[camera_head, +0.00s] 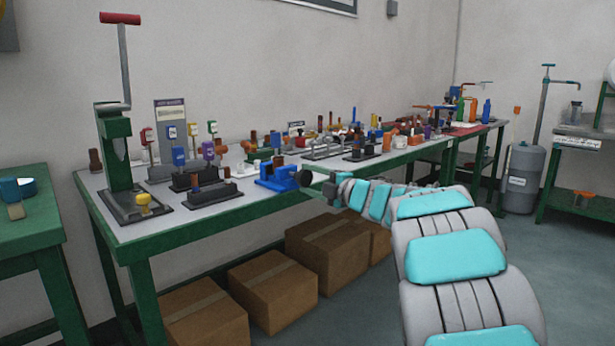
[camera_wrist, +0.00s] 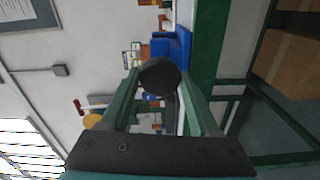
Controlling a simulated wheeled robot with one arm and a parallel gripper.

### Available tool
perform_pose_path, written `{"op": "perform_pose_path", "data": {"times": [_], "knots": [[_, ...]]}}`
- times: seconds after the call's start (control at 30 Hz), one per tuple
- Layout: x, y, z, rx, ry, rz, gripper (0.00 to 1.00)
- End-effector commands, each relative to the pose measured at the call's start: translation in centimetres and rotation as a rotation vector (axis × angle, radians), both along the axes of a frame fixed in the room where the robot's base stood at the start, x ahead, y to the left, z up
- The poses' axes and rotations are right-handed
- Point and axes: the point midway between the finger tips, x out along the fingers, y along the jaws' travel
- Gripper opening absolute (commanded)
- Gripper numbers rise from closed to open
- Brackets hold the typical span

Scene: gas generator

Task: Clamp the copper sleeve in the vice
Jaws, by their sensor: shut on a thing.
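The blue vice (camera_head: 277,178) stands at the front edge of the long green-framed bench, and its blue body shows in the wrist view (camera_wrist: 174,48). A round black knob (camera_head: 304,178) sticks out from its right side. My gripper (camera_head: 328,190) is at this knob, off the bench's front edge. In the wrist view its green fingers are shut on the black knob (camera_wrist: 160,78). A copper-brown cylinder (camera_head: 277,163) shows at the top of the vice, likely the copper sleeve. I cannot tell whether the jaws touch it.
A green press (camera_head: 116,150) with a red handle stands left on the bench (camera_head: 150,232). Several small tools and coloured parts crowd the bench behind and right of the vice. Cardboard boxes (camera_head: 272,285) sit underneath. The floor to the right is clear.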

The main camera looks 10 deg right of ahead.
Motion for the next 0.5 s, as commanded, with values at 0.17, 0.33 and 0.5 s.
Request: {"op": "perform_pose_path", "data": {"times": [0.17,0.33,0.5], "knots": [[-0.01,0.05,0.06,0.021,0.016,0.001,0.07],[-0.02,0.03,0.01,0.039,0.030,0.001,0.07],[-0.02,0.03,-0.02,0.056,0.044,0.001,0.07]]}}
